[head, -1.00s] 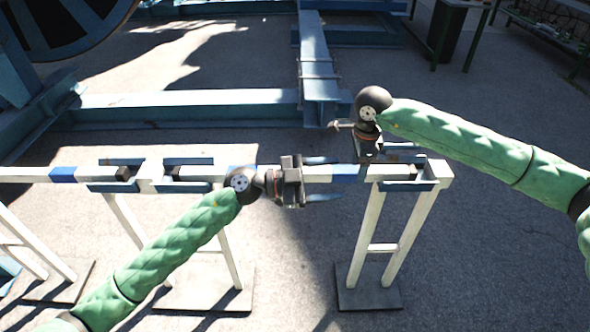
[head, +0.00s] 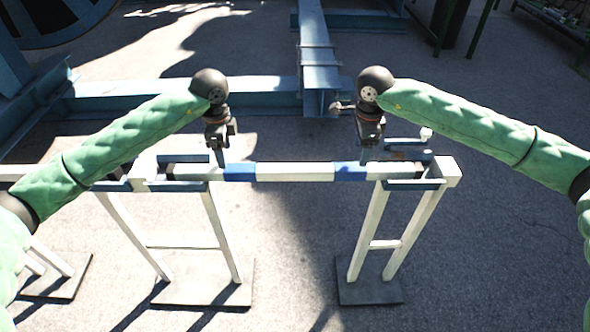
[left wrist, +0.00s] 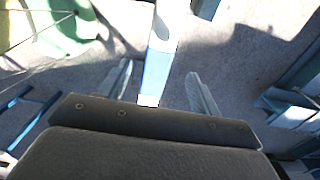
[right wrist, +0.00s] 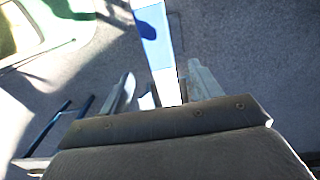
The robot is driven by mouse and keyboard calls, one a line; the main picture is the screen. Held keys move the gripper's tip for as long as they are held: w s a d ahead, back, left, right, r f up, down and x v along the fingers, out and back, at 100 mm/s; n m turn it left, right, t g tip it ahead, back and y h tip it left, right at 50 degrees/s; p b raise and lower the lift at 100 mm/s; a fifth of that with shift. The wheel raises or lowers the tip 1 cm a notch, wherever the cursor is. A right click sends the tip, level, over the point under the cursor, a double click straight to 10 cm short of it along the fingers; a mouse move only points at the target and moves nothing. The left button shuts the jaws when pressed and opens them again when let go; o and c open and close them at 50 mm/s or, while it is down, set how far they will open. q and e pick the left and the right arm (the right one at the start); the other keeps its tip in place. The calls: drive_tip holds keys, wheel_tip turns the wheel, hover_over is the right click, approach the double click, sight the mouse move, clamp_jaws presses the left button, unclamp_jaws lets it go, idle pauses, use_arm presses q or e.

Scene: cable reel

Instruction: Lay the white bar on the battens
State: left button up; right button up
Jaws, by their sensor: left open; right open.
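The white bar (head: 295,172) with two blue bands spans level between two white trestles in the head view. Its ends lie over the blue pieces on the trestle tops, perhaps the battens, at left (head: 178,187) and right (head: 413,185); I cannot tell whether they touch. My left gripper (head: 220,158) is open at the bar's left part, just left of a blue band. In the left wrist view the bar (left wrist: 160,65) runs between its spread fingers. My right gripper (head: 366,155) is open at the bar's right part. The right wrist view shows the bar (right wrist: 158,50) between its fingers.
The left trestle (head: 213,235) and right trestle (head: 375,240) stand on dark base plates. Behind them a blue steel beam (head: 265,98) crosses the floor, with another beam (head: 318,70) running away from it. The floor in front is open.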

sight(228, 167)
use_arm(q)
drive_tip(key=shift+f, duration=0.1)
use_arm(e)
drive_tip(key=shift+f, duration=0.15)
use_arm(q)
drive_tip(key=shift+f, duration=3.8)
use_arm(e)
drive_tip(key=shift+f, duration=3.8)
use_arm(q)
clamp_jaws()
use_arm(e)
clamp_jaws()
use_arm(q)
drive_tip(key=shift+r, duration=0.1)
use_arm(e)
drive_tip(key=shift+r, duration=0.1)
